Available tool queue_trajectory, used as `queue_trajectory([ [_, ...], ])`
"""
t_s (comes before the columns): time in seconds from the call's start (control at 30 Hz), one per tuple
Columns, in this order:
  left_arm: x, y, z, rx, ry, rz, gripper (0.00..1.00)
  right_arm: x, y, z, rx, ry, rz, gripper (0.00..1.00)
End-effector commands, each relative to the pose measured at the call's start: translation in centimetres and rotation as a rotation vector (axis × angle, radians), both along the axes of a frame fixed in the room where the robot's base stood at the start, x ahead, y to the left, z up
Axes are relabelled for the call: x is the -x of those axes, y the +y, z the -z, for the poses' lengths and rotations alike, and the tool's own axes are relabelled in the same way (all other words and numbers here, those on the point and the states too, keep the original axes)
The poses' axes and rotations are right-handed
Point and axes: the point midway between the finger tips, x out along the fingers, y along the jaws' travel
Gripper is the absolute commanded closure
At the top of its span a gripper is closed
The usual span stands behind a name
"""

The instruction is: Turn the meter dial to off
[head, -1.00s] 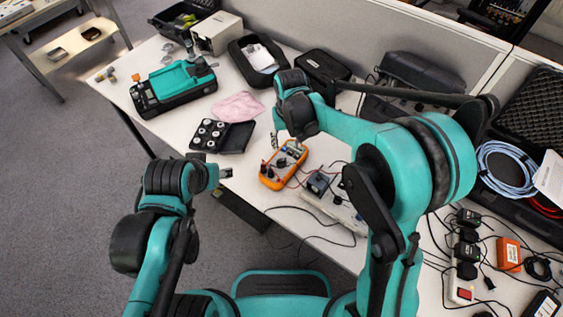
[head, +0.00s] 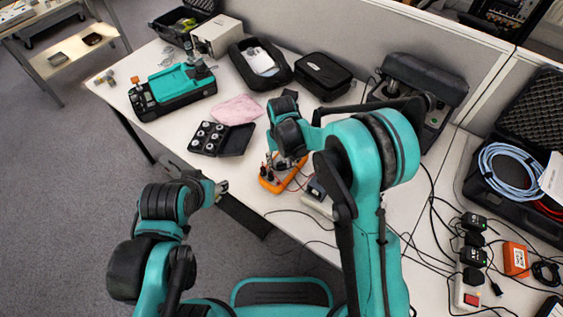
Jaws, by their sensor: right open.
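The orange meter (head: 268,185) lies on the white table near its front edge. My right gripper (head: 271,167) is over the upper part of the meter, pointing down, and is open. My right wrist and gripper hide much of the meter's face, so the dial's setting cannot be read. I cannot tell whether the fingers touch the dial. My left gripper (head: 222,188) is by the table's front edge, left of the meter and apart from it; its opening is too small to tell.
An open black case with round pieces (head: 208,138) and a pink cloth (head: 237,109) lie left of and behind the meter. A teal and black device (head: 172,91) stands further left. Cables and a power strip (head: 467,293) are at the right. Black cases stand behind.

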Motion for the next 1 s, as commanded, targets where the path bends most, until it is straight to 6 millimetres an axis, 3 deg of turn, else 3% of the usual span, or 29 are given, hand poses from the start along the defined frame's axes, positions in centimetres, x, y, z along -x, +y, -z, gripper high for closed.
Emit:
queue_trajectory([
  [0.1, -0.01, 0.0, -0.04, 0.0, 0.0, 0.0, 0.49, 0.0, 0.0, -0.05, 0.0, 0.0, 0.0, 0.52],
  [0.27, 0.0, 0.0, -0.04, 0.0, 0.0, 0.0, 0.49, 0.0, 0.0, -0.06, 0.0, 0.0, 0.0, 0.94],
  [0.3, 0.0, 0.0, -0.04, 0.0, 0.0, 0.0, 0.49, 0.0, 0.0, -0.06, 0.0, 0.0, 0.0, 0.99],
  [0.67, 0.0, 0.0, -0.01, 0.0, 0.0, 0.0, 0.49, 0.0, -0.01, -0.06, 0.0, 0.0, -0.044, 0.99],
  [1.0, 0.0, 0.0, 0.05, 0.0, 0.0, 0.0, 0.49, -0.02, -0.06, -0.05, 0.0, 0.0, -0.267, 0.99],
])
